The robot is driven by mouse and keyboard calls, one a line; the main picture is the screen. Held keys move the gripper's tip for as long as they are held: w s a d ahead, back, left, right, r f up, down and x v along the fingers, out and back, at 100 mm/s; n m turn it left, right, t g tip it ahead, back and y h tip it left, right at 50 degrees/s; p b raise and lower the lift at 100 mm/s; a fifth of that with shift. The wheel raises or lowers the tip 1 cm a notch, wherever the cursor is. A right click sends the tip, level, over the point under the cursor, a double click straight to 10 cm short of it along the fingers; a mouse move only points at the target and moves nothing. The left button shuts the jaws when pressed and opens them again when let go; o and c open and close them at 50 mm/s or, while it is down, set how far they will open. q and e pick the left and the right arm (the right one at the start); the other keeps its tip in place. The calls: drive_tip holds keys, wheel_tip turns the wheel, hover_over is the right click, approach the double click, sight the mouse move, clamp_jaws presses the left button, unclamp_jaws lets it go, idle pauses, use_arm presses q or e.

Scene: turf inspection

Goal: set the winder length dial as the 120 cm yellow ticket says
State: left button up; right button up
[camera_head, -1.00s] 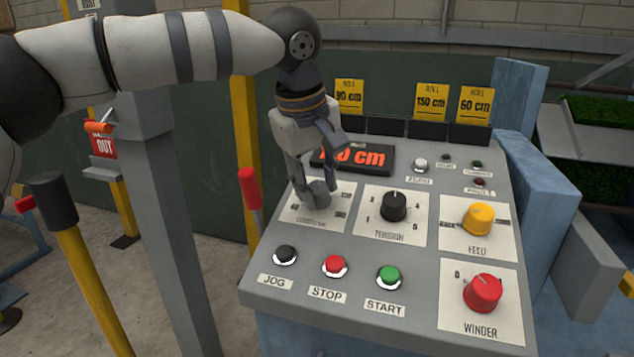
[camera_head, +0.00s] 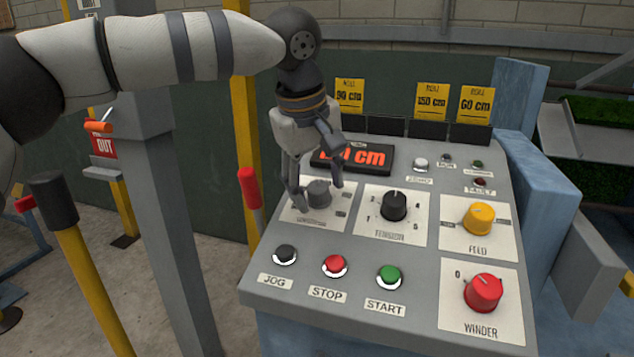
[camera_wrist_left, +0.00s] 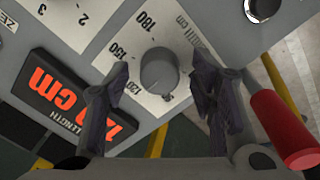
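The length dial is a grey round knob (camera_head: 318,193) on a white plate at the panel's upper left. In the left wrist view the knob (camera_wrist_left: 159,72) has marks 180, 150 and 120 beside it; I cannot clearly read its pointer. My left gripper (camera_head: 315,182) is open, with one finger on either side of the knob and gaps visible in the wrist view. The orange display (camera_head: 362,158) shows a length in cm, its first digits partly hidden by my gripper. Yellow tickets read 90 cm (camera_head: 349,96), 150 cm (camera_head: 432,101) and 60 cm (camera_head: 476,104); I see no 120 cm ticket. My right gripper is out of view.
The tension knob (camera_head: 394,205) is right of the dial, with the yellow feed knob (camera_head: 478,218) and red winder knob (camera_head: 483,292) beyond. Jog (camera_head: 285,255), stop (camera_head: 334,266) and start (camera_head: 388,277) buttons line the front. A red-handled lever (camera_head: 248,187) stands left of the panel.

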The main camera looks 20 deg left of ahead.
use_arm(q)
drive_tip(key=v, duration=1.2)
